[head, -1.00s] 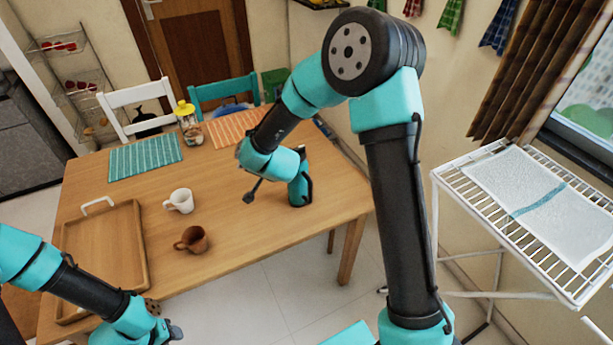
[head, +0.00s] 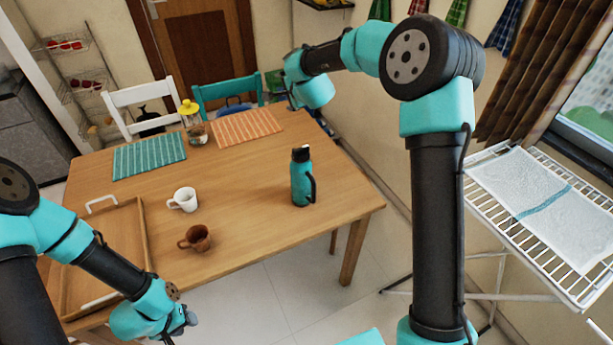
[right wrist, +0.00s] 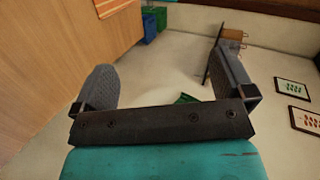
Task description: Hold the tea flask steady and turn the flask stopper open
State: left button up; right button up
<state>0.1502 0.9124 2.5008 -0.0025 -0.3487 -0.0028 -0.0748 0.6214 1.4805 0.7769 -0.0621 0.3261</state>
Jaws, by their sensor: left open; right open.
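The tea flask (head: 302,180) is teal with a dark handle on its right side. It stands upright on the table near the right end. The flask stopper (head: 301,153) is dark and sits on the flask's top. My left gripper (head: 188,318) is at the table's front edge, well left of the flask and apart from it. My right gripper (right wrist: 165,90) is open and empty in the right wrist view, with the floor and wall beyond its fingers. In the head view the right arm reaches past the table's far right corner, away from the flask.
A brown cup (head: 197,238) and a white mug (head: 184,199) stand left of the flask. A wooden tray (head: 135,225) is at the left. A yellow-topped jar (head: 192,125) and two placemats lie toward the back. The table (head: 250,195) around the flask is clear.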

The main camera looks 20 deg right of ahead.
notch_tip(320, 180, down, 9)
jog(key=s+d+g+y, duration=0.2)
jog(key=g, duration=0.1)
jog(key=m+g+y, duration=0.3)
jog(key=g+y, duration=0.6)
jog(key=g, duration=0.1)
send_near(308, 196)
jog(key=w+f, duration=0.2)
jog(key=f, duration=0.1)
jog(key=shift+w+d, duration=0.3)
jog(key=shift+d, duration=0.05)
jog(key=shift+s+d+y, duration=0.15)
jog(key=shift+s+y, duration=0.2)
jog(key=shift+y, duration=0.05)
jog(key=shift+x, duration=5.05)
jog(key=shift+s, duration=0.1)
jog(key=c, duration=0.9)
